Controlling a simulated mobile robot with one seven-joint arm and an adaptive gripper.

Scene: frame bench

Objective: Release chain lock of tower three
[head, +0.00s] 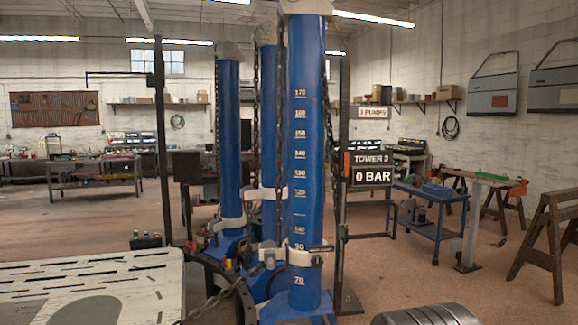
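A tall blue tower (307,130) with a white height scale stands in front, slightly right of centre. A sign (372,168) beside it reads "TOWER 3" and "0 BAR". A dark chain (281,120) hangs down the tower's left side. A pale collar (299,257) wraps the tower near the 90 mark. A small dark bar or lever (321,249) sits at the collar's right side; it is too small to tell whether this is the chain lock or how it is set. My gripper is not visible.
Two more blue towers stand behind, one at the left (228,140) and one close behind (268,110). A slotted pale frame bench (85,275) fills the lower left. A blue cart (432,192) and a wooden trestle (545,240) stand right.

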